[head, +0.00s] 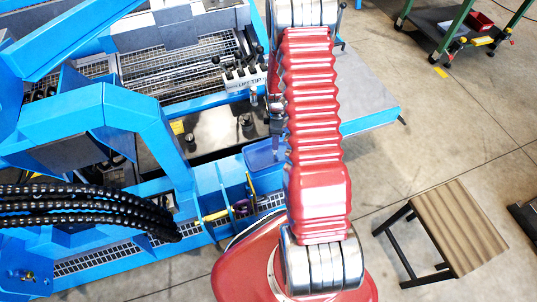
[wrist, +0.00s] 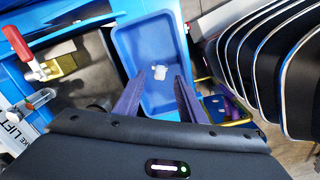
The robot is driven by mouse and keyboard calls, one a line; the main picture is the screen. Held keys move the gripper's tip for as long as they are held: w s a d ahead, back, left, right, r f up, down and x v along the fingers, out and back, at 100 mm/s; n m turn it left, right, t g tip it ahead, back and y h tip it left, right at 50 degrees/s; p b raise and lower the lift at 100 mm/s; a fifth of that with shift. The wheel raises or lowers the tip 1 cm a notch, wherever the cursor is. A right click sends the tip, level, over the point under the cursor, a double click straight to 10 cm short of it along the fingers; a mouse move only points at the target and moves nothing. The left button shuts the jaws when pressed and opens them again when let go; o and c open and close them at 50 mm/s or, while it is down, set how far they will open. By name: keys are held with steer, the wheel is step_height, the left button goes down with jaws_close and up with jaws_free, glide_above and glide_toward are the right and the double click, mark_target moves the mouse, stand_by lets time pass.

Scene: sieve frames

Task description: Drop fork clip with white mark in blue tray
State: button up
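The blue tray (wrist: 146,38) lies ahead of my gripper in the wrist view. In the head view the blue tray (head: 262,155) shows beside my red arm, which covers part of it. A small pale, whitish piece (wrist: 160,72) lies on the tray floor; it may be the fork clip with the white mark, but it is too small to be sure. My gripper (wrist: 159,82) has its two purple fingers spread apart over the near part of the tray, with nothing held between them. In the head view my gripper cannot be made out clearly.
A red-handled clamp (wrist: 22,50) and a lettered white block (wrist: 15,135) are at left. A slatted-top stool (head: 445,225) stands on the floor.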

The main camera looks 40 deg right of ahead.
steer(key=shift+r, duration=0.1)
step_height(320, 180, up, 14)
steer(key=shift+f, duration=0.2)
stand_by(0.5)
stand_by(0.8)
steer(key=s+a+r+m+t, duration=0.2)
steer(key=s+a+r, duration=0.3)
steer(key=a+r, duration=0.3)
steer(key=s+a+r+m+t, duration=0.1)
steer(key=s+a+r+m, duration=0.4)
steer(key=a+r, duration=0.3)
steer(key=s+a+r+m+t, duration=0.2)
steer(key=s+a+r, duration=0.5)
steer(key=r, duration=0.6)
steer(key=shift+a+m+t, duration=0.3)
steer(key=shift+a+m, duration=0.2)
steer(key=shift+m, duration=0.2)
